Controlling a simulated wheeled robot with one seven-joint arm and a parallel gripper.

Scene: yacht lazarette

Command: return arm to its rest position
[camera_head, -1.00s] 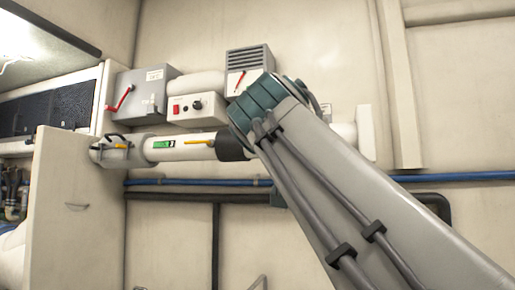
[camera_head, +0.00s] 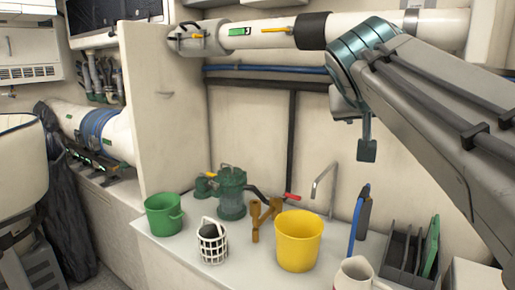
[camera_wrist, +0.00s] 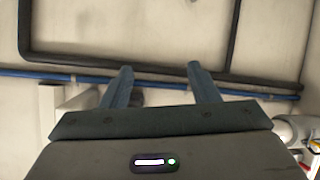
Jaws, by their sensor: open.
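My arm (camera_head: 430,105) reaches in from the right in the head view, raised above the counter and bent at a teal joint. My gripper (camera_head: 367,150) shows only in part below that joint, in front of the wall. In the wrist view my gripper (camera_wrist: 159,72) has its two fingers apart with nothing between them. Beyond the fingers are the pale wall, a blue pipe (camera_wrist: 75,78) and a dark pipe (camera_wrist: 150,68).
The counter (camera_head: 185,255) below holds a green bucket (camera_head: 163,217), white basket (camera_head: 212,245), green pump (camera_head: 231,195), yellow bucket (camera_head: 298,243), faucet (camera_head: 325,180), white jug (camera_head: 353,275) and dark rack (camera_head: 403,252). A thick white pipe (camera_head: 265,32) runs along the wall behind my arm.

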